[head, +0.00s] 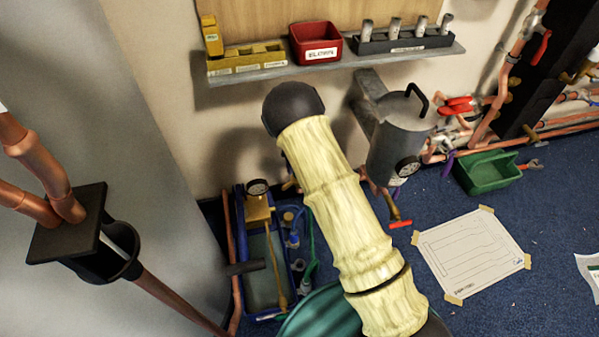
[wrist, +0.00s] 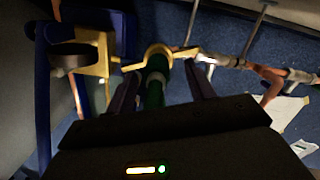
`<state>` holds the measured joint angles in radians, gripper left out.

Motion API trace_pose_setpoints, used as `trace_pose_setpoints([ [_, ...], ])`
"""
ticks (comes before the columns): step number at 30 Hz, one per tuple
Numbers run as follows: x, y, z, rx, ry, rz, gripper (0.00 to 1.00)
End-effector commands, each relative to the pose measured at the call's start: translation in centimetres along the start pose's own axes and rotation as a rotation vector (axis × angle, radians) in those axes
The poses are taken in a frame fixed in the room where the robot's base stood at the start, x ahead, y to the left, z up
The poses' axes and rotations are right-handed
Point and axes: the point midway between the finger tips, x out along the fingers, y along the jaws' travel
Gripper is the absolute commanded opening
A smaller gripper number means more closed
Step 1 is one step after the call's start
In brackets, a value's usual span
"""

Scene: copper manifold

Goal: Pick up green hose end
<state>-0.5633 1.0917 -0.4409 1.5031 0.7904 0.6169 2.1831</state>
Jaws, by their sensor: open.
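In the wrist view my gripper (wrist: 162,74) is open, with one dark finger on each side of the green hose end (wrist: 154,92). A gap shows between the hose end and the right finger; the left finger is close to it, and I cannot tell if they touch. A brass fitting (wrist: 158,54) with a round collar sits at the tip of the hose end. In the head view a thin green hose (head: 311,243) runs along the right side of a blue tray. My arm hides the gripper there.
The blue tray (head: 240,222) holds a brass pump with a gauge (head: 258,187). A grey cylinder (head: 396,150) with a gauge hangs from the wall. A green bin (head: 487,173) and a taped paper sheet (head: 473,254) lie on the blue floor. A copper-pipe holder (head: 75,235) stands left.

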Motion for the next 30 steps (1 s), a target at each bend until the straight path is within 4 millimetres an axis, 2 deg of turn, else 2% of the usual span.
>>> trace_pose_setpoints([
  [1,1.5,0.1,-0.1,-0.001,0.003,0.001,0.54],
  [3,2.6,0.1,-0.1,-0.001,0.001,0.001,0.54],
  [7,3.8,0.6,0.2,-0.009,0.001,0.002,0.54],
  [12,3.9,1.1,0.4,-0.017,0.000,0.003,0.54],
  [24,3.8,-0.1,-0.1,0.001,0.000,0.000,0.54],
  [30,3.8,-0.1,-0.1,0.002,0.000,0.000,0.15],
])
